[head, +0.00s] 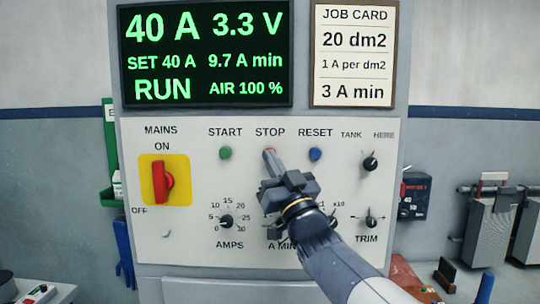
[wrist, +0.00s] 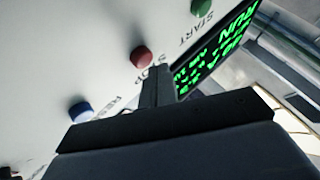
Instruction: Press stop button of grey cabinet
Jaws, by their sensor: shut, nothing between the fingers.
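The grey cabinet (head: 400,40) fills the middle of the head view, with a pale control panel (head: 135,235). The red STOP button (head: 271,150) sits between the green START button (head: 225,153) and the blue RESET button (head: 315,154). My gripper (head: 268,152) is shut and empty, its tip overlapping the lower part of the STOP button in the head view. In the wrist view the red button (wrist: 141,57) shows just beside the fingertips (wrist: 158,70); I cannot tell whether they touch the panel. The display (head: 205,55) reads RUN, 40 A and 3.3 V.
A red MAINS switch (head: 161,182) on a yellow plate stands at ON. Small black knobs such as the AMPS knob (head: 226,222) and TANK knob (head: 370,162) stick out around my arm. A job card (head: 354,53) hangs above right.

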